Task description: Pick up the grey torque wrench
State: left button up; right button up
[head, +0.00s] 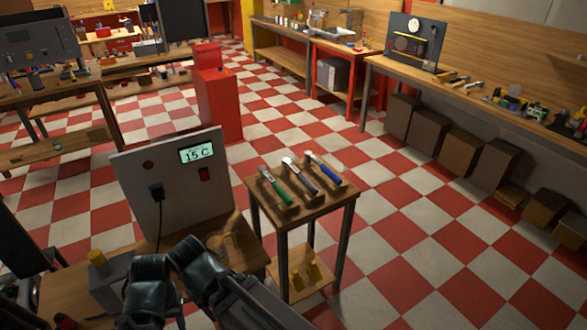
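Three tools lie side by side on a small wooden stand in the middle. The grey torque wrench (300,177) is the middle one, with a dark grey handle, between a green-handled tool (276,187) and a blue-handled tool (325,168). All three lie flat and apart from each other. My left gripper (149,272) and my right gripper (193,258) are dark shapes close together at the bottom, over the bench left of the stand. Both are away from the wrench. Their fingers cannot be made out.
The small stand (313,207) has a lower shelf with yellow pieces. Left of it, a grey panel (178,188) with a "15 C" display stands upright on the bench. A red cabinet (215,95) stands behind. Checkered floor is clear to the right; a long workbench (465,95) lines the right wall.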

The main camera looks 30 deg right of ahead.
aim_at(287, 164)
jog(key=u, duration=1.45)
jog(key=i+j, duration=0.15)
jog(key=i, duration=0.9)
jog(key=z, duration=3.1)
